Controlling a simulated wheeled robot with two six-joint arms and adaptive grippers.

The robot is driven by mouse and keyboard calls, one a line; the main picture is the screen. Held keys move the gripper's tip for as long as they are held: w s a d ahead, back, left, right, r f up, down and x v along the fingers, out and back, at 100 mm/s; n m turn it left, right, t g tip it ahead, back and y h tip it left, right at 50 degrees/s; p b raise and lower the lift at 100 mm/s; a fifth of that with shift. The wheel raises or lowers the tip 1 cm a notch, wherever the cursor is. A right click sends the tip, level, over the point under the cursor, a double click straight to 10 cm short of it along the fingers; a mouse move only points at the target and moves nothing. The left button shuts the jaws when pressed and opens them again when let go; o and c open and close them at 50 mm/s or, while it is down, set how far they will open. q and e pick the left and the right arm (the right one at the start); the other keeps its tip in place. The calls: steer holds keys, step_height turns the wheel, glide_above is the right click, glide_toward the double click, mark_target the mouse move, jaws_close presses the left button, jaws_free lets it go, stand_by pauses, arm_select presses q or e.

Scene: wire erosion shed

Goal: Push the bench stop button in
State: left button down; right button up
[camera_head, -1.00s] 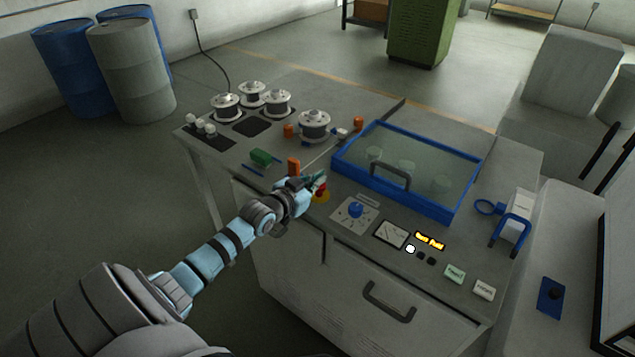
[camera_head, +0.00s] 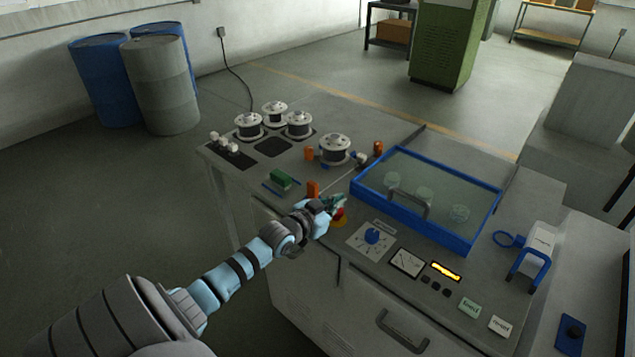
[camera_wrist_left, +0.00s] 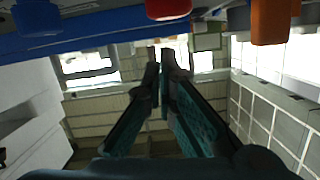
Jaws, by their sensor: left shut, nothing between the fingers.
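The bench stop button (camera_head: 340,213) is red on a yellow base, on the front part of the bench top. My left gripper (camera_head: 339,200) is beside it and partly covers it in the head view. In the left wrist view the red button (camera_wrist_left: 168,8) shows at the top edge, cut off by the frame. The left gripper's fingers (camera_wrist_left: 167,62) are together with nothing between them, their tips below the button in that picture. Whether they touch the button, and how deep it sits, I cannot tell. My right gripper is not in view.
An orange block (camera_head: 313,189) stands just left of the button. A blue-framed glass cover (camera_head: 470,244) lies behind and right. A blue knob (camera_head: 372,236), a meter (camera_head: 407,262) and a yellow display (camera_head: 446,271) are to the right. Wire spools (camera_head: 334,148) stand further back.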

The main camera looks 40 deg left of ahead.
arm_select(q)
steer(key=r+p+v, duration=0.1)
steer(key=v, duration=0.9)
steer(key=shift+p, duration=0.4)
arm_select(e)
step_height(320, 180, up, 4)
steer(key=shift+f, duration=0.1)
arm_select(q)
steer(key=shift+d+r, duration=0.1)
steer(key=shift+r, duration=0.1)
